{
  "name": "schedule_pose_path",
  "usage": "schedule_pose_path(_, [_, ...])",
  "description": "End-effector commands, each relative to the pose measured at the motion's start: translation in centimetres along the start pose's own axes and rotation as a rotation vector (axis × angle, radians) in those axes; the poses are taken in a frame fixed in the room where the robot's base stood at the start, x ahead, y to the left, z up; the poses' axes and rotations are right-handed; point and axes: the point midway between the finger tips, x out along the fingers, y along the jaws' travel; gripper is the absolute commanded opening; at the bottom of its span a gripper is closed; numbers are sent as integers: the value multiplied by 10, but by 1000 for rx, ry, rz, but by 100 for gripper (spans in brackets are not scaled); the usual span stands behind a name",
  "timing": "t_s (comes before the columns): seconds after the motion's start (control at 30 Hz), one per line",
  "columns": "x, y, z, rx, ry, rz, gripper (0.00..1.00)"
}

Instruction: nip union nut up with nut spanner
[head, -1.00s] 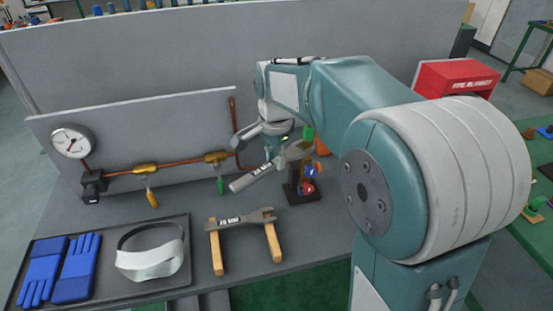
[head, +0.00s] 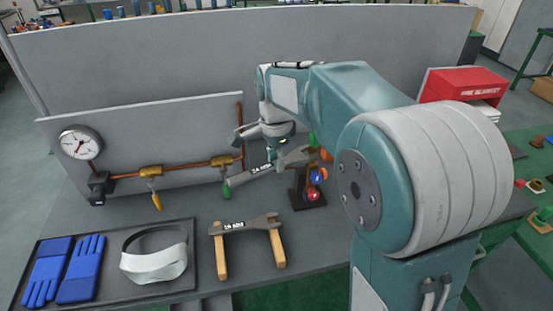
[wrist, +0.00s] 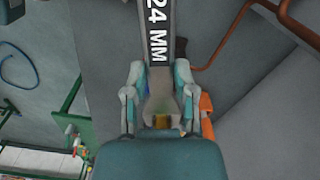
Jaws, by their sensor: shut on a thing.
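My gripper (head: 272,150) is shut on a grey spanner (head: 262,170), held above the bench near the pipe's right end. In the wrist view, the spanner (wrist: 157,50) reads "24 MM" and lies between my gripper's fingers (wrist: 160,85). Its open jaw faces my wrist, with a small brass-coloured piece (wrist: 162,121) showing at it; I cannot tell whether they touch. The spanner's handle end overlaps the green valve lever (head: 226,188) in the head view. Brass fittings (head: 150,171) and (head: 221,161) sit on the copper pipe (head: 188,165); I cannot tell which part is the union nut.
A second spanner (head: 245,224) rests across a wooden rack (head: 278,248). A small stand (head: 308,197) with red and blue parts is close right of the held spanner. A gauge (head: 80,143), a tray (head: 190,268) with blue gloves and a white visor, and an upright panel bound the bench.

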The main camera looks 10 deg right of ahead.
Motion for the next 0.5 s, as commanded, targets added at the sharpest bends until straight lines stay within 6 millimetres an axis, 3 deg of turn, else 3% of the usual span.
schedule_pose_path(0.5, [0, -1, 24, -30, -1, 0, 0])
